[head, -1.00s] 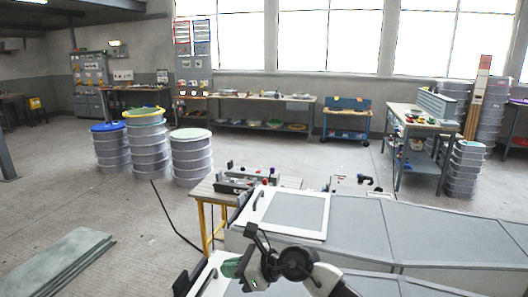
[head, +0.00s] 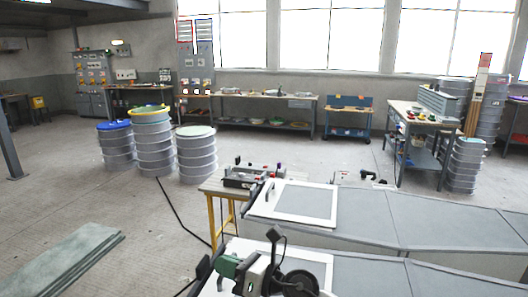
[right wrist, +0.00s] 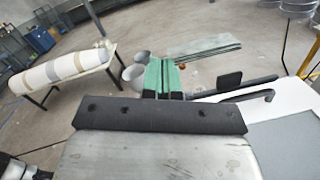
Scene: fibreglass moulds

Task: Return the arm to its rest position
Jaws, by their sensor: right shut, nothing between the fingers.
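My right gripper (head: 227,266) shows at the bottom of the head view, with green fingers pointing left. It is above the near white-framed panel (head: 318,262) and partly covers it. In the right wrist view the two green fingers (right wrist: 163,76) lie side by side, shut, with nothing between them. My right arm's dark round joint shows at the bottom edge of the head view. My left gripper is in neither view.
A far white-framed panel (head: 258,210) with a black handle lies on the grey bench (head: 420,222). A small yellow-legged table (head: 211,222) stands behind. Grey drums (head: 197,157) and green sheets (head: 65,262) are on the left floor, with clear floor between.

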